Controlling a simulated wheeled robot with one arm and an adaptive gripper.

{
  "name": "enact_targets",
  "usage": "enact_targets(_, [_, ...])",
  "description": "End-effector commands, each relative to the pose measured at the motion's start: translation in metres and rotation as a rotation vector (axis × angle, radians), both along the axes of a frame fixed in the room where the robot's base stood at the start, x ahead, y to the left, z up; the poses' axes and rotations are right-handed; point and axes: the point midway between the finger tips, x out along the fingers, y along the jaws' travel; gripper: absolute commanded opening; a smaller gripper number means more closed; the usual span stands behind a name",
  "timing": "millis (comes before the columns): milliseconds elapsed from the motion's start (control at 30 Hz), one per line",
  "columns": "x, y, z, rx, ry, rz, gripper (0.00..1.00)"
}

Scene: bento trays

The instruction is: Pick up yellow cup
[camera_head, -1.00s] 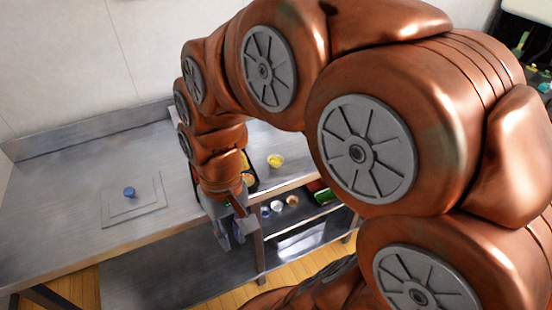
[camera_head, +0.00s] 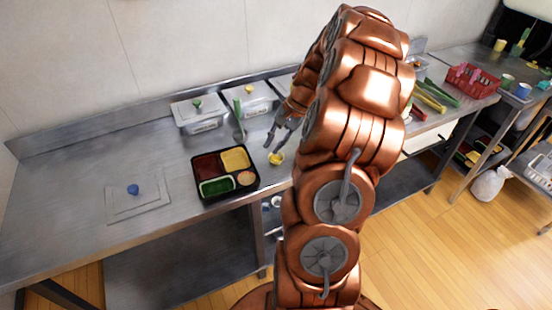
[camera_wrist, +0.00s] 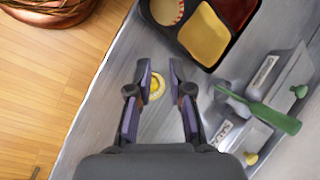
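A small yellow cup (camera_head: 276,158) stands on the steel counter, just right of the black bento tray (camera_head: 227,197). My gripper (camera_head: 273,146) is open and empty, pointing down at the counter close to the cup. In the wrist view its fingertips (camera_wrist: 160,68) are spread to either side of the cup. I cannot tell how far above the cup they are.
Steel containers with lids (camera_head: 200,116) stand along the back wall, with a green-handled utensil (camera_head: 238,112) beside them. A lid with a blue knob (camera_head: 138,203) lies at left. A red basket (camera_head: 472,80) stands at far right. The left counter is mostly clear.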

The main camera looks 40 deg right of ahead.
Motion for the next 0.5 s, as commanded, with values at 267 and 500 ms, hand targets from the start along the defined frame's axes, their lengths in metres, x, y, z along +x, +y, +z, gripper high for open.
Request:
enact_targets(267, [-0.015, -0.067, -0.025, 0.037, -0.003, -0.189, 0.20])
enact_targets(500, [-0.012, -0.069, -0.040, 0.041, -0.001, -0.208, 0.20])
